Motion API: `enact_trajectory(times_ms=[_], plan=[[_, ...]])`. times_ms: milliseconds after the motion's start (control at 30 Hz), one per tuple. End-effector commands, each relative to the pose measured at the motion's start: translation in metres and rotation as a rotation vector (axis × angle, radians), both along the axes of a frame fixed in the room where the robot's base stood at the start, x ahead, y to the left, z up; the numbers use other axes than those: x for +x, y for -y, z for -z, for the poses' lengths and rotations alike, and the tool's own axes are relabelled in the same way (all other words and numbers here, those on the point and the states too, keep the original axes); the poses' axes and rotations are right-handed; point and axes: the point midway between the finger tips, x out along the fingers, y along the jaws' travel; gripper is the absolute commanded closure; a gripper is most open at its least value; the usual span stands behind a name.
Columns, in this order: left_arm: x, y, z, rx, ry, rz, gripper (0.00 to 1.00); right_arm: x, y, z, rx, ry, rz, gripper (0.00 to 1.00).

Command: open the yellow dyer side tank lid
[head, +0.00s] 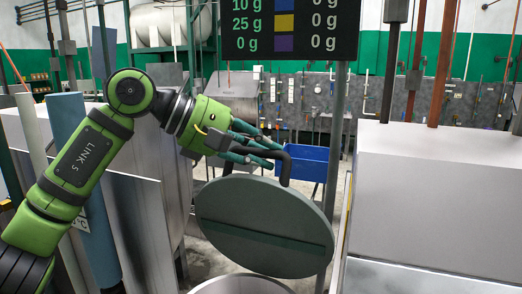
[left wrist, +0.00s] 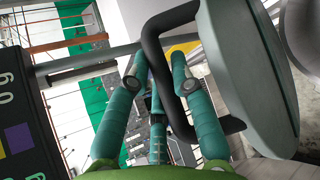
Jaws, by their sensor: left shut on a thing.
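A round grey-green lid (head: 265,225) stands steeply tilted in the middle of the head view, its broad face toward the camera. A bent dark handle (head: 286,170) rises at its top edge. My left gripper (head: 268,153) is shut on this handle. In the left wrist view the handle (left wrist: 160,85) passes between the teal fingers, with the lid (left wrist: 245,75) to the right. Below the lid, the round rim of a metal tank (head: 240,285) shows at the bottom edge of the head view; its inside is mostly hidden. My right gripper is out of view.
A large grey metal box (head: 435,200) fills the right side, with a post beside the lid. A blue bin (head: 305,163) is behind the lid. A dark display board (head: 290,30) hangs above. Pipes and metal panels stand left, around my arm.

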Motion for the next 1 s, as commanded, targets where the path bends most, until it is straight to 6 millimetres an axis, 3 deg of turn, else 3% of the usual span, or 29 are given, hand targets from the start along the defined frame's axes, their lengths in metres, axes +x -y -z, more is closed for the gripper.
enact_trajectory(times_ms=[33,67,100,533,1000], plan=[[0.000,0.001,0.004,0.007,-0.006,0.002,0.65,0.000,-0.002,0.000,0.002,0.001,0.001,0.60],[0.000,0.001,0.004,0.007,-0.006,0.002,0.53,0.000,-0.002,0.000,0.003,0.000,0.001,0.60],[0.000,0.001,0.004,0.007,-0.006,0.002,0.51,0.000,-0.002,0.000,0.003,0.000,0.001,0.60],[-0.001,-0.005,-0.002,0.002,-0.002,0.000,0.51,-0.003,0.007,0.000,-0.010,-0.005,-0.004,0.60],[-0.023,-0.081,-0.044,0.002,-0.002,-0.001,0.51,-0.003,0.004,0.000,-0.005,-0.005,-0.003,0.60]])
